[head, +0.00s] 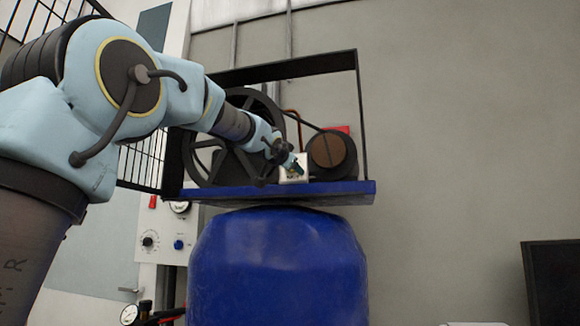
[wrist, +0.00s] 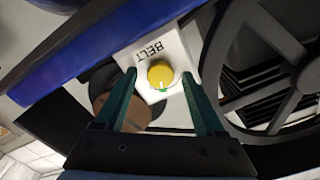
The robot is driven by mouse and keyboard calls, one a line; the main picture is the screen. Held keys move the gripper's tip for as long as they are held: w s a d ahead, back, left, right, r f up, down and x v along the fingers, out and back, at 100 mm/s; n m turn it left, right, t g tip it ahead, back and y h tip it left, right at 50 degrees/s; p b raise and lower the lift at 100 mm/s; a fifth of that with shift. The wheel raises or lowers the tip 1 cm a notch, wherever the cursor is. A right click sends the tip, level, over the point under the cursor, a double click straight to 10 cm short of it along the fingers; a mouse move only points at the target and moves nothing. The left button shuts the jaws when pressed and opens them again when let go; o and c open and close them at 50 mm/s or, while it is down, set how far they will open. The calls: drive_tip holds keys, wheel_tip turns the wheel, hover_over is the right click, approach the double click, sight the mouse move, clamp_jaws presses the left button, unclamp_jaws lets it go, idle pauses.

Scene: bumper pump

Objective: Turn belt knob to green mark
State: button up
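The yellow belt knob (wrist: 160,73) sits on a white plate (wrist: 146,48) lettered BELT, upside down in the wrist view. A green mark (wrist: 164,91) shows at the knob's lower edge in that view, with a small pale line on the knob close to it; I cannot tell whether they line up exactly. My gripper (wrist: 159,78) is open, its two green fingers on either side of the knob with gaps between. In the head view, my gripper (head: 292,164) is at the white plate (head: 302,166), and the knob is not distinguishable there.
The plate stands on a blue platform (head: 340,190) above a blue tank (head: 280,265). A large spoked wheel (head: 215,160) is on the left, a dark motor (head: 332,150) on the right. A dark frame (head: 361,120) encloses them. The right wall area is clear.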

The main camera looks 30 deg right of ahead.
drive_tip(key=b+v, duration=0.1)
drive_tip(key=v, duration=0.9)
drive_tip(key=shift+s+a+b, duration=0.3)
drive_tip(key=shift+b, duration=0.05)
idle(0.3)
